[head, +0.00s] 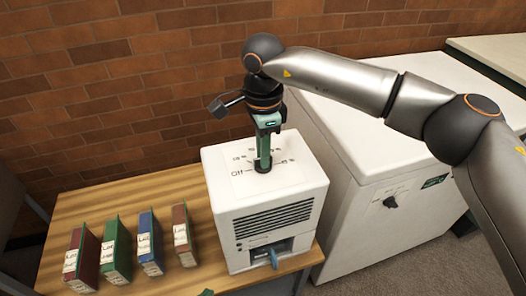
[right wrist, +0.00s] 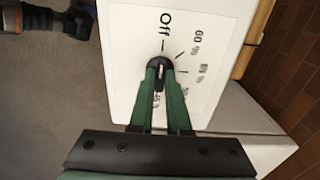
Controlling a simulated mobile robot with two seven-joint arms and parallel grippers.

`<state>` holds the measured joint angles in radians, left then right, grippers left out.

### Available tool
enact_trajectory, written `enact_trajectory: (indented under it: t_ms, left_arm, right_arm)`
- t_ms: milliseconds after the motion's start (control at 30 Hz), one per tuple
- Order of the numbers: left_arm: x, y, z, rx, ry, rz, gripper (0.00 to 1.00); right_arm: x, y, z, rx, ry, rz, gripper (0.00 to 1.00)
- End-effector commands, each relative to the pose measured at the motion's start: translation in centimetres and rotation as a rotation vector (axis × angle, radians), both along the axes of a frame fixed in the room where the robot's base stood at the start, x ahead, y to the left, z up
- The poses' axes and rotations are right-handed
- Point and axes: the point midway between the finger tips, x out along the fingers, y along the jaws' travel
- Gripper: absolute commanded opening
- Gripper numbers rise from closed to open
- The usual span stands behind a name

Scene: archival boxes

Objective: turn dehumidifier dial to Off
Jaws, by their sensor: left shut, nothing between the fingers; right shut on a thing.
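The dehumidifier (head: 222,203) is a white box with a grille, standing on the wooden table. On its top panel a black dial (right wrist: 157,62) is ringed by an Off mark (right wrist: 166,18) and several percent marks. My right gripper (head: 263,165) points down from above and is shut on the dial; its green fingers (right wrist: 160,80) hold the dial from both sides and partly hide it. The dial's pale line runs roughly toward the Off mark. My left gripper (head: 207,292) shows only as a small green tip at the bottom edge, apart from everything.
Several labelled binders (head: 115,250) in red, green and blue stand on the wooden table (head: 150,195) left of the dehumidifier. A large white chest (head: 360,240) with its own black knob (head: 390,201) stands at the right. A brick wall (head: 100,90) is behind.

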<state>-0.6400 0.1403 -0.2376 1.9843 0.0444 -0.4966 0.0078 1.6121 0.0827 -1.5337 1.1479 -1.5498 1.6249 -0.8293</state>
Motion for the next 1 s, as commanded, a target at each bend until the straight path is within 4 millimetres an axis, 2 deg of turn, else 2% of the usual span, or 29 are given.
enact_trajectory:
  t_ms: [367,400,633,867,1000]
  left_arm:
    - [-0.03,0.01,-0.02,0.000,0.001,0.001,0.00]
    - [-0.03,0.01,-0.02,0.000,0.001,0.001,0.00]
    - [-0.04,-0.01,-0.04,0.000,0.002,0.001,0.00]
    - [-0.05,-0.03,-0.06,0.000,0.002,0.001,0.00]
    - [-0.05,-0.04,-0.03,0.000,0.002,0.001,0.00]
  right_arm:
    - [0.06,0.03,0.14,0.002,-0.003,0.006,0.00]
    - [0.06,0.03,0.14,0.002,-0.003,0.006,0.18]
    - [0.03,0.01,0.07,0.002,-0.002,0.005,0.44]
    - [0.02,0.01,0.05,0.000,-0.001,0.004,0.45]
    - [0.06,0.02,0.85,0.001,-0.002,0.004,0.45]
